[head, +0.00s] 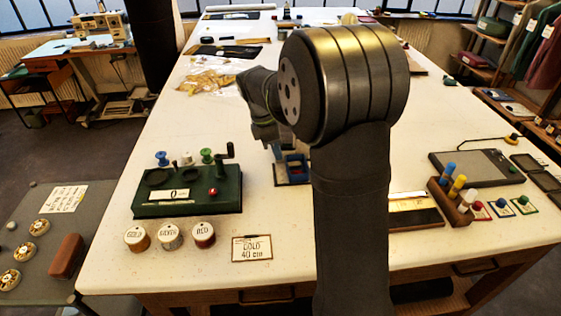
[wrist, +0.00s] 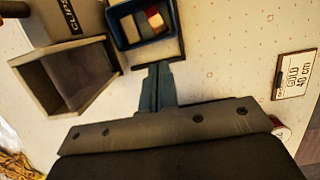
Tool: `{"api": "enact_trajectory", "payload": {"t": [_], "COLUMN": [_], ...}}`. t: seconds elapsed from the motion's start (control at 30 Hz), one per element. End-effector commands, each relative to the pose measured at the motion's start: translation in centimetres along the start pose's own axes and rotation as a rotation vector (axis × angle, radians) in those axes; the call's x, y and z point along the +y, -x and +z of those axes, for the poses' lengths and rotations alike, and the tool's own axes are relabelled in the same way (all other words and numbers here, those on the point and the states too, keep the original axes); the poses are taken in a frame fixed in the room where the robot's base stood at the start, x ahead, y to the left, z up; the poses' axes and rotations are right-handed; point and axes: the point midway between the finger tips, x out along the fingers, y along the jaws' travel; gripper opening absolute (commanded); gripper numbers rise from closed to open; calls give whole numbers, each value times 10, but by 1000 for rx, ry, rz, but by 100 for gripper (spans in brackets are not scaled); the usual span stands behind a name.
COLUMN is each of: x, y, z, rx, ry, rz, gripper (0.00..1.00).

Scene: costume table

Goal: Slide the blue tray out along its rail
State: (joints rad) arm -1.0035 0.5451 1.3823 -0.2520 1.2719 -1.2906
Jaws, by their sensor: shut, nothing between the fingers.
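The blue tray (wrist: 173,26) is at the top of the wrist view, with pale blocks and a reddish piece inside. In the head view the blue tray (head: 296,158) shows in part beside my arm, which hides the rest. My gripper (wrist: 158,72) is shut and empty, its fingertips close to the near edge of the tray's pale base; I cannot tell whether they touch. In the head view my gripper (head: 276,150) is small and dark just left of the tray. I cannot make out the rail.
A green device (head: 190,195) with spools, labelled tins (head: 170,236) and a GOLD 40 cm card (head: 252,248) lie left of my arm. Table between card and tray is clear.

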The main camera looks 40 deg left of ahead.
Motion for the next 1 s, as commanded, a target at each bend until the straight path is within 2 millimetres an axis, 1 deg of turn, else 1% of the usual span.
{"api": "enact_trajectory", "payload": {"t": [0.03,0.1,0.23,0.33,0.57,0.6,0.67,0.7,0.83,1.0], "x": [0,0,0,0,0,0,0,0,-2,0], "y": [10,21,35,40,41,41,41,42,50,52], "z": [0,-1,0,0,0,0,0,0,-2,10], "rx": [1,1,1,1,1,1,1,3,17,44], "ry": [1,1,1,0,0,0,-2,-8,-60,-247], "rz": [3,3,2,0,-1,-1,0,3,26,8], "gripper": [0,0,0,0,0,4,16,24,49,82]}}
